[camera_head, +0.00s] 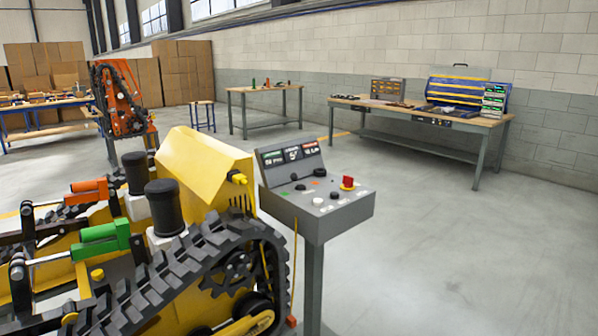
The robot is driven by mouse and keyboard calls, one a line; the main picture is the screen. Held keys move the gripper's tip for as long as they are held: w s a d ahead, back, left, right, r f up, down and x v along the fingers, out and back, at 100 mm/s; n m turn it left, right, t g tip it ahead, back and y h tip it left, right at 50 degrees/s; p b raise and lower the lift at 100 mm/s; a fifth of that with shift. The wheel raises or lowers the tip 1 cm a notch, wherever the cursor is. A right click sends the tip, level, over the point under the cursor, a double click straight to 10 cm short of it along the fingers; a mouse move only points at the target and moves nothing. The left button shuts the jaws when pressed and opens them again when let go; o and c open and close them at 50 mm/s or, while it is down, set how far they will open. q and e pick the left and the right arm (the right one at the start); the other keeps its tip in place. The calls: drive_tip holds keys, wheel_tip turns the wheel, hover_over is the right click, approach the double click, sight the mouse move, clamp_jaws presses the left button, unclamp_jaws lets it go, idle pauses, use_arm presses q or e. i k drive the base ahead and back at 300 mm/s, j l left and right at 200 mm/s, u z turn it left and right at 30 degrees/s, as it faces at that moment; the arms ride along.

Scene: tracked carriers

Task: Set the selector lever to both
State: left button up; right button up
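A grey control console (325,212) stands on a post at the centre, right beside a yellow tracked carrier (205,160). Its sloped top carries a red raised control (347,182) on a yellow base, several black knobs (300,187), and white buttons (318,201). An upright panel (291,158) at its back has small displays with text too small to read. I cannot tell which control is the selector lever or where it is set. Neither of my grippers shows in this view.
The carrier has black tracks (180,270), green (102,239) and orange (90,191) cylinders, and two black upright cylinders (164,207). A yellow cable (294,262) hangs by the console. Workbenches (420,112) stand behind. The floor at right is clear.

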sight(293, 177)
drive_tip(key=i+l+u, duration=0.1)
drive_tip(key=i+l, duration=0.35)
drive_tip(key=i+l+u, duration=0.1)
drive_tip(key=i+l, duration=0.35)
drive_tip(key=l, duration=0.15)
drive_tip(key=i+l, duration=0.45)
drive_tip(key=l, duration=0.15)
drive_tip(key=j+u, duration=0.05)
